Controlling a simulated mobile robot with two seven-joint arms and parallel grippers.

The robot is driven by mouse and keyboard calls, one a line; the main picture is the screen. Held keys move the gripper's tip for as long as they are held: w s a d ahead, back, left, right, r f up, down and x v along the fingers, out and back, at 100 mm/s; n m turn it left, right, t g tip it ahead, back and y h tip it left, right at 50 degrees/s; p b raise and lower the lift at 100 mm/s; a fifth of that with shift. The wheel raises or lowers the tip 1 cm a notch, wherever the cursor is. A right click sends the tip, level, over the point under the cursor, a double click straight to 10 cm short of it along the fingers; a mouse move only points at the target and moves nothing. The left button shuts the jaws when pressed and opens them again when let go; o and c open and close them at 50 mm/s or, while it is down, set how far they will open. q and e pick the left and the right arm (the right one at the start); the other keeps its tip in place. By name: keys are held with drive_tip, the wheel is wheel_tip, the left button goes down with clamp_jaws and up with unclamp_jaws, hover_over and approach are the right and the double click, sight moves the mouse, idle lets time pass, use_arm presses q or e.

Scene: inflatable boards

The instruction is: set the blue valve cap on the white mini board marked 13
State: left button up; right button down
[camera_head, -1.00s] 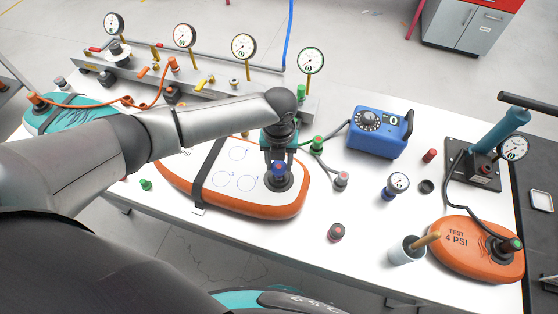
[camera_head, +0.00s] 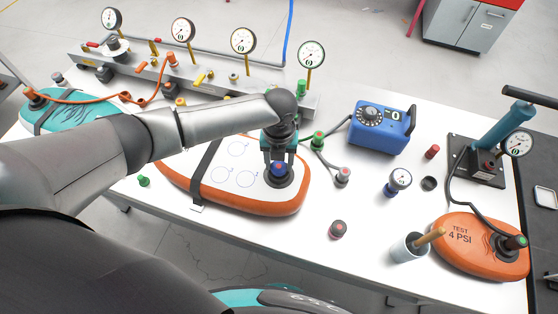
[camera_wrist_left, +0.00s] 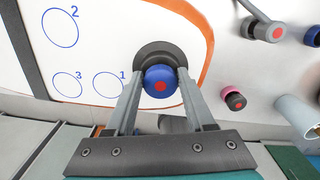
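The blue valve cap (camera_head: 278,168), with a red dot on top, is between the fingers of my left gripper (camera_head: 278,160). In the left wrist view the cap (camera_wrist_left: 160,82) has a finger against each side, and my left gripper (camera_wrist_left: 160,85) looks shut on it. The cap is right over the black valve (camera_wrist_left: 180,55) on a white board with an orange rim (camera_head: 245,207); I cannot tell whether it is fully seated. The board has blue circles numbered 1, 2 and 3; I see no 13. My arm hides part of the board. My right gripper is not in view.
A gauge manifold (camera_head: 150,75) runs along the back, a teal board (camera_head: 65,115) at left. Right are a blue pump box (camera_head: 380,130), a small gauge (camera_head: 398,182), a cup with a brush (camera_head: 408,248), an orange test board (camera_head: 468,250) and a pump (camera_head: 490,145).

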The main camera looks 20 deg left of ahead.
sight(279, 165)
use_arm(q)
drive_tip(key=o, duration=0.4)
drive_tip(key=shift+r, duration=0.1)
wheel_tip(279, 165, up, 15)
drive_tip(key=shift+r, duration=0.1)
idle(0.4)
idle(0.4)
